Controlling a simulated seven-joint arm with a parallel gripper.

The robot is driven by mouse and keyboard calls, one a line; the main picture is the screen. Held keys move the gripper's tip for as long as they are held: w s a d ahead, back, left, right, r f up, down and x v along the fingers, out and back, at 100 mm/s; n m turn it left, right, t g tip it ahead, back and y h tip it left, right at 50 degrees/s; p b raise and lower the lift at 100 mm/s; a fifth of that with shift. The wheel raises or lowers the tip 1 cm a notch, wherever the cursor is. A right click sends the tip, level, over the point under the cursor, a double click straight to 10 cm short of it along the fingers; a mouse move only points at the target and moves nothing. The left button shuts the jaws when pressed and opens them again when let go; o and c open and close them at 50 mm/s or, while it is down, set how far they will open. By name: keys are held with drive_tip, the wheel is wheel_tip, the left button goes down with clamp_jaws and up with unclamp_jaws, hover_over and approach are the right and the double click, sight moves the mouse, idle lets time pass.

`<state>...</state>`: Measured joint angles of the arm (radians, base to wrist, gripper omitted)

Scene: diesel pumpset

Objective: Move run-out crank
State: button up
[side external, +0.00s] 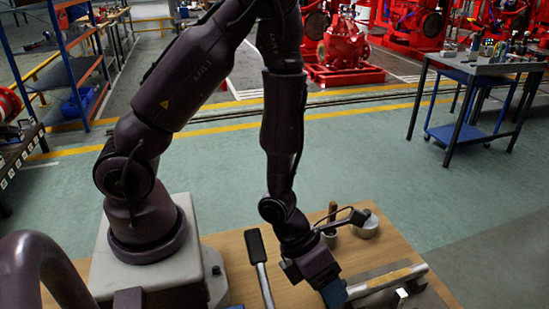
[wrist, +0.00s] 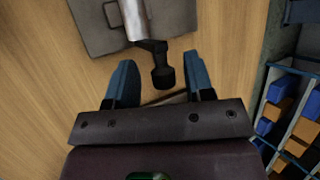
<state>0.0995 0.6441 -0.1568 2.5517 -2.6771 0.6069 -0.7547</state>
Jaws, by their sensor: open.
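The crank (wrist: 163,76) shows in the wrist view as a short black arm with a black knob, at the end of a silver cylinder (wrist: 133,18) on a grey plate (wrist: 98,28). My gripper (wrist: 162,84) is open, with its blue fingers apart on either side of the knob. I see a gap on both sides and no contact. In the side view my gripper (side external: 334,292) points down at the bench, by the near end of the silver cylinder (side external: 388,281). The crank is not clearly visible there.
Blue bins (wrist: 284,88) sit beyond the bench edge.

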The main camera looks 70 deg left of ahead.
drive_tip(key=h, duration=0.2)
drive_tip(key=a+n+h, duration=0.1)
drive_tip(key=h, duration=0.1)
drive_tip(key=a+f+h, duration=0.1)
drive_tip(key=shift+a+n+t+h, duration=0.2)
drive_tip(key=shift+n+t+h, duration=0.1)
drive_tip(key=shift+t+h, duration=0.1)
drive_tip(key=h, duration=0.1)
drive_tip(key=a+f+n+t+h, duration=0.1)
drive_tip(key=h, duration=0.3)
drive_tip(key=shift+a+f+n+t, duration=0.3)
drive_tip(key=shift+f+n, duration=0.1)
drive_tip(key=shift+m, duration=0.4)
drive_tip(key=v, duration=1.3)
drive_tip(key=s+m+g, duration=0.1)
drive_tip(key=m, duration=0.1)
drive_tip(key=s+m+g, duration=0.1)
drive_tip(key=m+g, duration=0.1)
drive_tip(key=s+d+m+g, duration=0.1)
drive_tip(key=m, duration=0.1)
drive_tip(key=shift+s+d+r+m, duration=0.1)
drive_tip(key=shift+r+m, duration=0.15)
drive_tip(key=shift+m, duration=0.15)
wheel_tip(320, 180, up, 25)
drive_tip(key=w+a+m+y, duration=0.1)
drive_tip(key=m+y, duration=1.5)
drive_tip(key=m, duration=1.5)
drive_tip(key=shift+w+a+f, duration=0.2)
drive_tip(key=shift+w, duration=0.1)
